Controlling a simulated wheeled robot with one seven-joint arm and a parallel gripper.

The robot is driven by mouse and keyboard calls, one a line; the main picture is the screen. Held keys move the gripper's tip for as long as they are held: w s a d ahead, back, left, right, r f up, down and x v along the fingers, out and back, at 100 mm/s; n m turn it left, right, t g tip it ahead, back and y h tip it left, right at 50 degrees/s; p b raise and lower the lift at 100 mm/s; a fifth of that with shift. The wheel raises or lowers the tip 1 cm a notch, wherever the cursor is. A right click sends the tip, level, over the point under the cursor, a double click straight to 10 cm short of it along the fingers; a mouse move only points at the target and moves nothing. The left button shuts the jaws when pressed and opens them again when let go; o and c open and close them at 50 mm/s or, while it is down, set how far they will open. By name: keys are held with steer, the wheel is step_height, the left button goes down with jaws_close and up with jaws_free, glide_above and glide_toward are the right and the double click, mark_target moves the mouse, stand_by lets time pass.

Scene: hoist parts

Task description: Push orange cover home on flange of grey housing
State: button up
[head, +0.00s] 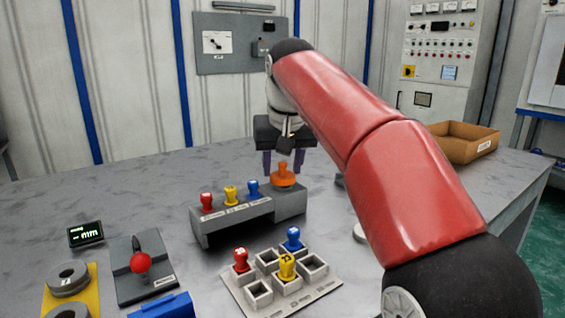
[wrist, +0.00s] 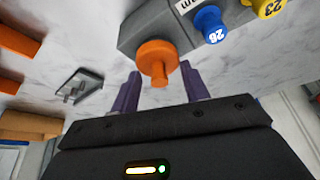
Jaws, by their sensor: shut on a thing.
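The orange cover (head: 284,179), a round disc with a knob, is at the right end of the long grey housing (head: 291,203). In the wrist view the orange cover (wrist: 154,50) is against the end of the grey housing (wrist: 133,30). My gripper (head: 283,169) comes down from above, with one purple finger on each side of the cover's knob. The wrist view shows my gripper (wrist: 160,72) shut on the cover. The flange is hidden behind the cover, and I cannot tell whether a gap is left there.
Red, yellow and blue knobs (head: 231,194) stand along the housing, left of the cover. In front is a socket tray (head: 237,298) with coloured pieces. A red-knobbed lever box (head: 140,263) is front left. A cardboard box (head: 465,146) stands back right. The table behind the housing looks clear.

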steer(key=shift+f+p, duration=0.65)
steer(key=shift+p, duration=0.15)
stand_by(4.5)
steer(key=o, duration=1)
step_height(320, 180, up, 3)
steer(key=shift+f+p, duration=0.2)
steer(key=shift+p, duration=0.85)
steer(key=shift+r, duration=2.2)
